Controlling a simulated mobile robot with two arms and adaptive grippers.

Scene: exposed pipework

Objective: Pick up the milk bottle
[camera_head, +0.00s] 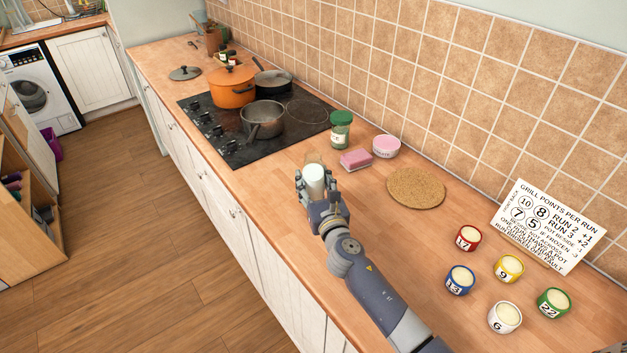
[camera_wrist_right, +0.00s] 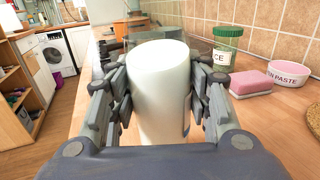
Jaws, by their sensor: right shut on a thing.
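The milk bottle (camera_head: 314,178) is a white cylinder, upright, between the fingers of my right gripper (camera_head: 318,190) over the wooden worktop. In the right wrist view the white bottle (camera_wrist_right: 158,90) fills the middle, with the gripper fingers pressed against it from both sides. My right gripper (camera_wrist_right: 158,105) is shut on it. The bottle's base is hidden by the gripper, so I cannot tell whether it touches the worktop. My left gripper is not in view.
A cork mat (camera_head: 416,188) lies right. The hob (camera_head: 255,125) holds an orange pot (camera_head: 232,87) and pans. Several numbered cups and a sign (camera_head: 548,226) are at the right.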

